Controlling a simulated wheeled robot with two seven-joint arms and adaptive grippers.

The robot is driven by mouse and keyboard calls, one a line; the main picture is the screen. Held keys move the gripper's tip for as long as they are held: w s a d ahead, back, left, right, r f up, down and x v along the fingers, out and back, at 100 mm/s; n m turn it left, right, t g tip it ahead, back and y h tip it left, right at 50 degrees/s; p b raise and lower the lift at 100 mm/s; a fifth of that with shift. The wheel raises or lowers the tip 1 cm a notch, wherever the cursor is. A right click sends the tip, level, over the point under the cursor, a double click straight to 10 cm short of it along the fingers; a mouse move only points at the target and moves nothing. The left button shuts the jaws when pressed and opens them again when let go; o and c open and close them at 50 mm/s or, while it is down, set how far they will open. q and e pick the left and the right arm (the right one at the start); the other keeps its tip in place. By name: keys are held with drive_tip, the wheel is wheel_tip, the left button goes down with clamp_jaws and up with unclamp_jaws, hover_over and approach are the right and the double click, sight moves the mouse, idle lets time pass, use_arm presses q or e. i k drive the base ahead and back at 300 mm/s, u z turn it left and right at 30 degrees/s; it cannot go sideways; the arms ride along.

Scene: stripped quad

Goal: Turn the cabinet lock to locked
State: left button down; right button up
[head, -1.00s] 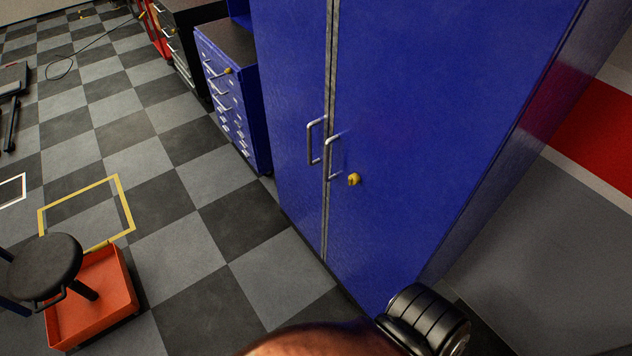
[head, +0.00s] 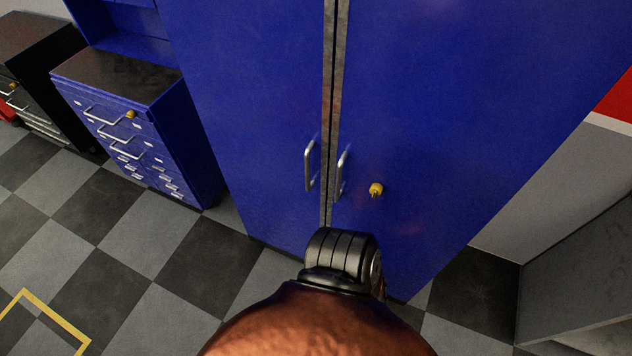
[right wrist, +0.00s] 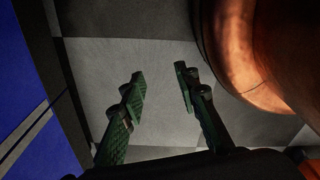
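The blue cabinet (head: 440,110) stands in front of me with both tall doors shut. Its small yellow lock (head: 376,189) sits on the right door, right of the silver handles. It is too small to tell which way it is turned. My right gripper (right wrist: 160,82) is open and empty in the right wrist view, its two dark green fingers apart over grey floor. A blue surface (right wrist: 28,100), apparently the cabinet, shows at the left of that view, to the side of the fingers. The lock is not in the right wrist view. My left gripper is not in view.
A low blue drawer unit (head: 130,125) with its own yellow lock (head: 131,114) stands left of the cabinet. A black drawer unit (head: 40,75) is beyond it. A grey block or unit (head: 580,285) stands at the right. The checkered floor at the left is clear.

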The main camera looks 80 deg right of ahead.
sight(377, 188)
drive_tip(key=i, duration=0.9)
drive_tip(key=z, duration=2.15)
